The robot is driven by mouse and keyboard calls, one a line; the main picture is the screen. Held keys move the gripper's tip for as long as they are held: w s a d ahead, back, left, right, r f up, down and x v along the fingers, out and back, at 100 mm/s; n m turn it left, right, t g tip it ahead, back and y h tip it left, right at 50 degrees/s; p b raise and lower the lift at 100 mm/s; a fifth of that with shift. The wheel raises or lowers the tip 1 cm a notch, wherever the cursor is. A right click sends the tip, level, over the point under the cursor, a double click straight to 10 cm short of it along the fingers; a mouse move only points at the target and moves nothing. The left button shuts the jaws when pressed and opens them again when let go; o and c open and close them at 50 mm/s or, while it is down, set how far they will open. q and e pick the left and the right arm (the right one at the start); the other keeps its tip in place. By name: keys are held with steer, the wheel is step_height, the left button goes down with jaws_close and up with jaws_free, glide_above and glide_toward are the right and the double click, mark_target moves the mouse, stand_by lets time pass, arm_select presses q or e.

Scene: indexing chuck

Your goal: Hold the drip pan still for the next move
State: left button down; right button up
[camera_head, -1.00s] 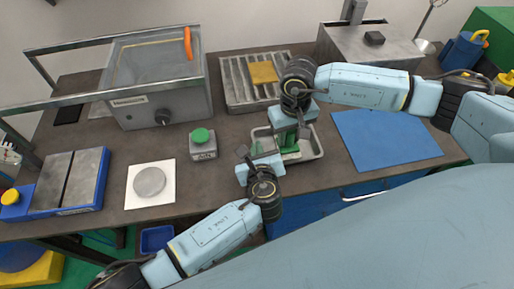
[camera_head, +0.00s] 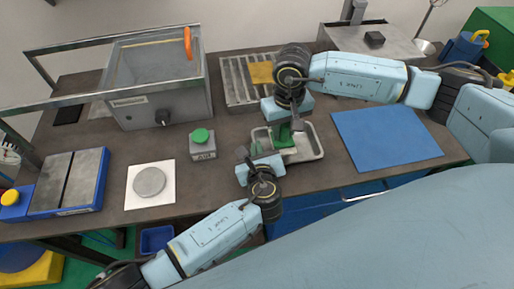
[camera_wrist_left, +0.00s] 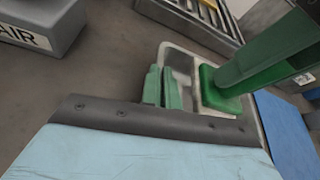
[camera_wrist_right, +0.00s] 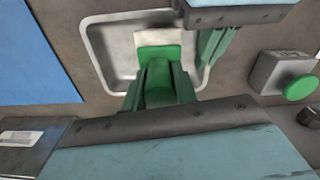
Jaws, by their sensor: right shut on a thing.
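The drip pan (camera_head: 312,152) is a shallow pale metal tray on the table, also visible in the right wrist view (camera_wrist_right: 97,50). My left gripper (camera_wrist_left: 162,88) is at its left wall, its two green fingers close together around the rim. They also show beside the pan wall in the right wrist view (camera_wrist_right: 213,45). My right gripper (camera_head: 285,128) is above the pan, shut on a green-handled tool (camera_wrist_right: 160,80). The tool's green foot (camera_wrist_left: 220,88) is in the pan, by a pale patch (camera_wrist_right: 165,38). Whether it touches the pan floor is unclear.
A grey box with a green button (camera_head: 201,137) stands left of the pan. A ribbed tray with a yellow block (camera_head: 262,72) is behind it. A blue mat (camera_head: 388,138) lies clear at the right. A white plate with a grey disc (camera_head: 150,183) is further left.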

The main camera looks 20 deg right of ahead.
steer(key=shift+r, duration=3.1)
arm_select(q)
steer(key=c, duration=1.6)
jaws_free()
steer(key=v, duration=1.2)
steer(key=shift+f, duration=0.1)
